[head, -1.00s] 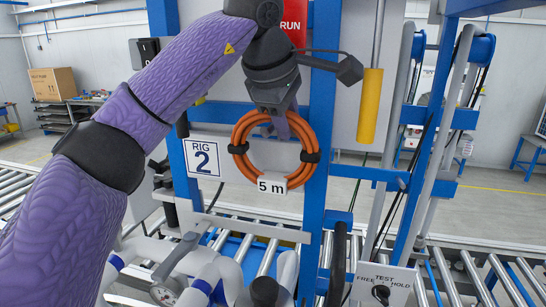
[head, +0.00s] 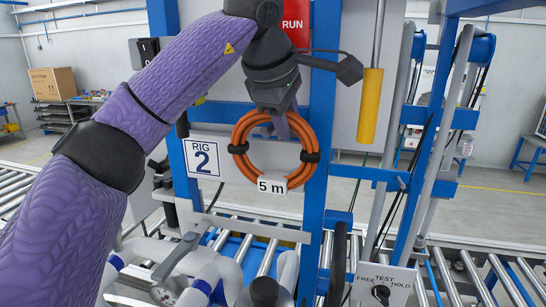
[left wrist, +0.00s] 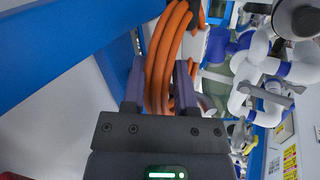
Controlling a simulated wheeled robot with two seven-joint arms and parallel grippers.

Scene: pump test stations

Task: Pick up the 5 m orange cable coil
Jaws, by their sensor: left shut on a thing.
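The orange cable coil (head: 309,142) hangs upright in front of the blue rig frame in the head view. It has black ties and a white "5 m" tag (head: 272,185) at its bottom. My left gripper (head: 281,128) comes from above and is shut on the top of the coil. In the left wrist view the orange strands (left wrist: 165,65) run between the two fingers of the left gripper (left wrist: 160,85). What the coil hangs on is hidden behind the gripper. My right gripper is not in view.
The blue upright (head: 320,100) stands right behind the coil. The "RIG 2" sign (head: 203,158) is to its left, and a yellow cylinder (head: 369,105) hangs to its right. White pipes (head: 225,270) and a roller conveyor (head: 500,270) lie below. A FREE/TEST/HOLD switch box (head: 383,284) is at lower right.

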